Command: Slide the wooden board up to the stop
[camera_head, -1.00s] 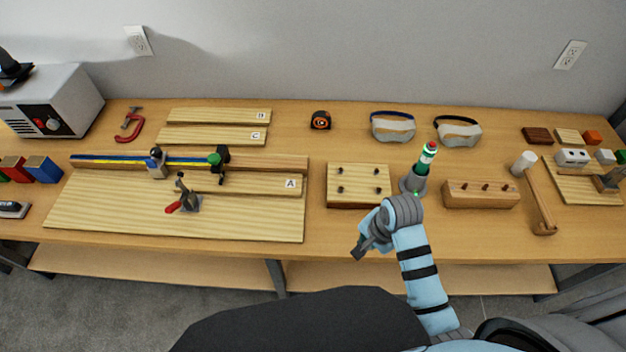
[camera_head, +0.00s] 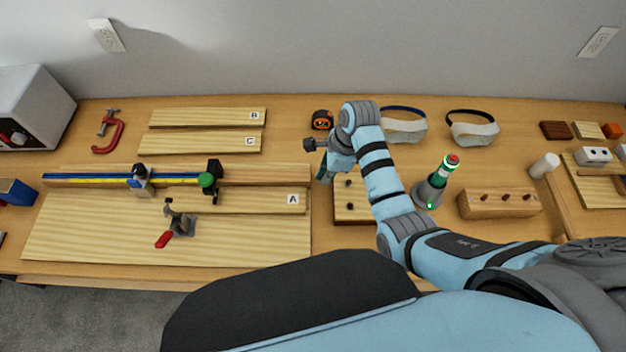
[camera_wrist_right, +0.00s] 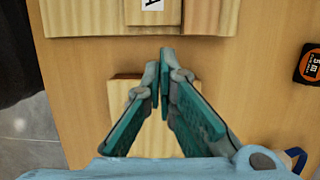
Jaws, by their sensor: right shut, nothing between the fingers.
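The wooden board labelled A (camera_head: 250,201) lies on the pale base of a jig (camera_head: 90,235), along its back fence (camera_head: 265,174). Its right end also shows at the top of the wrist view (camera_wrist_right: 200,14). A black block with a green knob (camera_head: 208,183) and a silver-and-blue block (camera_head: 140,180) sit on the fence; I cannot tell which is the stop. A red-handled toggle clamp (camera_head: 180,222) stands in front of the board's left part. My right gripper (camera_head: 322,177) is shut and empty, just right of the board's right end, with fingertips (camera_wrist_right: 165,55) pointing at it.
A wooden block with holes (camera_head: 350,207) is partly under my right arm. Boards B (camera_head: 205,117) and C (camera_head: 200,143) lie behind the jig. A tape measure (camera_head: 322,120) is behind my gripper.

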